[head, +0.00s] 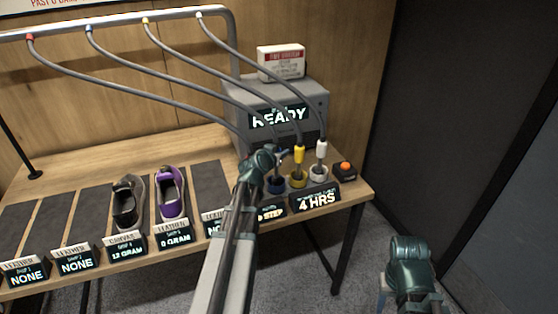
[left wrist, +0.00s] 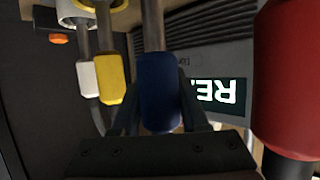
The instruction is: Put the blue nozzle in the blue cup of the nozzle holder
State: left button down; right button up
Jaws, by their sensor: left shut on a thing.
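My left gripper (head: 277,156) is shut on the blue nozzle (left wrist: 160,92), whose hose shows between the fingers in the left wrist view. In the head view the gripper is at the front of the grey machine, just above the blue cup (head: 276,186). The gripper mostly hides the blue nozzle there. The blue cup is the left one of the visible cups of the nozzle holder, beside the yellow cup (head: 298,181). I cannot tell how far the nozzle is above the cup. My right arm shows at the lower right, its fingers out of view.
The yellow nozzle (head: 299,155) and white nozzle (head: 321,149) stand at their cups, right of the gripper. A red nozzle (left wrist: 285,80) is close on the right in the left wrist view. The machine (head: 310,100) stands behind. An orange button (head: 345,166) is at the right.

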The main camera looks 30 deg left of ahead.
pick_arm(q)
jog(key=shift+f, duration=0.7)
jog(key=shift+r, duration=0.15)
pick_arm(e)
jog(key=shift+f, duration=0.55)
jog(key=shift+f, duration=0.1)
pick_arm(q)
jog(key=c, duration=0.9)
grip_release()
jog(key=shift+f+b, duration=0.2)
jog(key=shift+b, duration=0.1)
jog(key=o, duration=0.5)
jog(key=shift+r, duration=0.15)
